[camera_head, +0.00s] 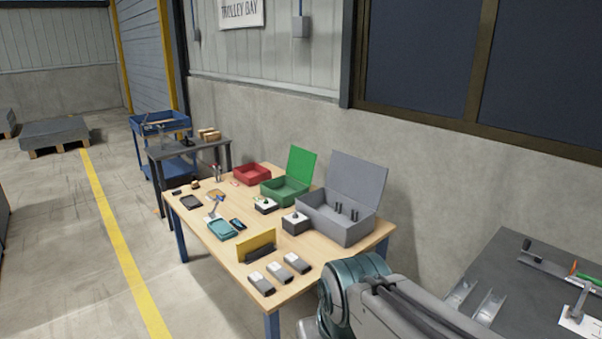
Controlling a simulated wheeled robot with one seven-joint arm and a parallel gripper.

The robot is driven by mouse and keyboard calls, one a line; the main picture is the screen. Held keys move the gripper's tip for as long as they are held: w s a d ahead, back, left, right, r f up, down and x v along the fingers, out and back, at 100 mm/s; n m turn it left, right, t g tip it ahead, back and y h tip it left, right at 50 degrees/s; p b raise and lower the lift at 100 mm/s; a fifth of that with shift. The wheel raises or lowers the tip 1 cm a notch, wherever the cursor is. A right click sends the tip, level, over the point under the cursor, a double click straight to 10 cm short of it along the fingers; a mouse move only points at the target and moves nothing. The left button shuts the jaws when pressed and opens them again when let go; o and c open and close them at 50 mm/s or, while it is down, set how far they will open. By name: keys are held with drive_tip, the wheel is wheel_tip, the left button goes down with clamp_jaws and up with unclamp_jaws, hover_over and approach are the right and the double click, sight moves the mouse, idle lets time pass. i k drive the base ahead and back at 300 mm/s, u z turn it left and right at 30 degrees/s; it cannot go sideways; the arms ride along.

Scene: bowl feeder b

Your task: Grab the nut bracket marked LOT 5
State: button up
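Three grey blocks with white labels lie in a row at the front edge of the wooden table: the left block (262,285), the middle block (280,273) and the right block (297,263). They may be the nut brackets, but I cannot tell. Their labels are too small to read, so I cannot tell which one, if any, is marked LOT 5. Part of my arm shows at the bottom centre, just right of the table's front corner.
The wooden table (230,265) also holds a yellow upright plate (257,243), an open grey box (335,222), an open green box (284,190), a red tray (251,174) and a teal tray (222,230). A dark bench (530,292) stands at right.

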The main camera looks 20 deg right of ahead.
sight(488, 309)
drive_tip(key=z, duration=0.95)
drive_tip(key=i, duration=0.8)
drive_tip(key=z, duration=0.65)
